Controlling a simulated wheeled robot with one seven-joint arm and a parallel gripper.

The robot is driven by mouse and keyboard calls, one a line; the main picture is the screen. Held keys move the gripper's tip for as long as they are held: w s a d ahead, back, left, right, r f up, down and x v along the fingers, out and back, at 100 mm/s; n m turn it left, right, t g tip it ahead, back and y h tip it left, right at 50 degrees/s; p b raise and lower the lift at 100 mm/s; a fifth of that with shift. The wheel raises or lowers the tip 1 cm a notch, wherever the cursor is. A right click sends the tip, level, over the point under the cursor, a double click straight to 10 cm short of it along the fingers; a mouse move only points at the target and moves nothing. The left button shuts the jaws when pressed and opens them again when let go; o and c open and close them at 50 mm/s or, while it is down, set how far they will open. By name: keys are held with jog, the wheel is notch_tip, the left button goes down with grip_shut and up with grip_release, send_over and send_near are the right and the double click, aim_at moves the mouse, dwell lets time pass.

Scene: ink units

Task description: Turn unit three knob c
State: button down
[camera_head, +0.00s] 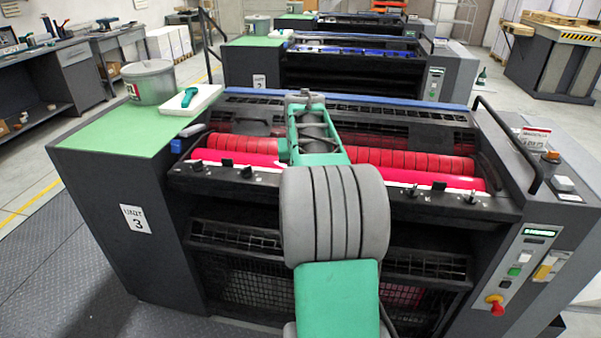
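Unit three is the near dark press, with a "UNIT 3" label (136,219) on its left side panel. A row of small black knobs runs along its front rail, on both sides of my arm. Left of the arm I see knobs such as the third from left (247,171); to the right one stands near the rail's end (470,197). The letters are too small to read surely, so I cannot tell which is knob c. My green and grey arm covers the rail's middle and the knobs there. My gripper is not distinguishable; the arm hides it.
Red rollers (400,160) lie behind the rail. A grey bucket (150,82) and a white tray (193,100) with a teal tool (189,97) stand on the green left top. Another unit stands behind.

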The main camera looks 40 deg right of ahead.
dwell(0.4)
jog(key=c, duration=1)
grip_release()
jog(key=shift+r, duration=0.1)
jog(key=v, duration=0.7)
jog(key=shift+a+r, duration=0.15)
jog(key=shift+r, duration=0.15)
jog(key=shift+s, duration=0.1)
